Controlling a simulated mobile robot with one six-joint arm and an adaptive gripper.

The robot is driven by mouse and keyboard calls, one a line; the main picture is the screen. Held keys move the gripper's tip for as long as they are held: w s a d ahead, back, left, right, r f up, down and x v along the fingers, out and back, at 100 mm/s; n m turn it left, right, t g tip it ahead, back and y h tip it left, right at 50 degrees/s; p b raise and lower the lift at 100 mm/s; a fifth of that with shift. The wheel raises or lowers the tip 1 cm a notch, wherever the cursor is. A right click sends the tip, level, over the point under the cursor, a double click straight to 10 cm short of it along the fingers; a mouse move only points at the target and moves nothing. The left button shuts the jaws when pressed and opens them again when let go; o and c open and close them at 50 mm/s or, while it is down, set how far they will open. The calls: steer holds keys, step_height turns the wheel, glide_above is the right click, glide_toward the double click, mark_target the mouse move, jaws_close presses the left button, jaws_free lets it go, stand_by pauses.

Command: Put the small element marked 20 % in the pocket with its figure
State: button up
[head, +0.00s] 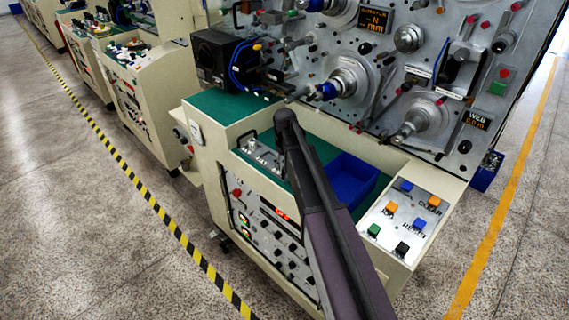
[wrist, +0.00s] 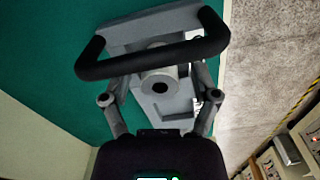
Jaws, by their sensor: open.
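The small element marked 20 % cannot be picked out in either view. A grey metal holder (head: 262,157) with several small pieces and light marks lies on the green top in the head view; its figures are too small to read. In the wrist view, my gripper (wrist: 155,78) is open over a grey block (wrist: 172,107) with a round, holed boss (wrist: 158,84). A thick black bar (wrist: 155,63) crosses the block between the finger links. No small element shows between the fingers. In the head view my arm hides my gripper and part of the bench.
A blue bin (head: 352,178) is sunk right of my arm. A button panel (head: 408,215) lies farther right. The spindle panel (head: 395,75) rises behind, with a black camera-like box (head: 218,58) at its left. Green bare surface (wrist: 50,75) shows left of the block.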

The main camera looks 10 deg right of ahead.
steer(key=shift+r, duration=0.2)
step_height(320, 180, up, 12)
steer(key=p, duration=1.2)
stand_by(0.6)
steer(key=s+m, duration=0.4)
steer(key=s, duration=2.2)
steer(key=shift+m, duration=0.3)
steer(key=shift+a, duration=0.1)
step_height(320, 180, down, 6)
steer(key=b, duration=0.5)
steer(key=shift+r+b, duration=0.1)
steer(key=shift+b, duration=0.2)
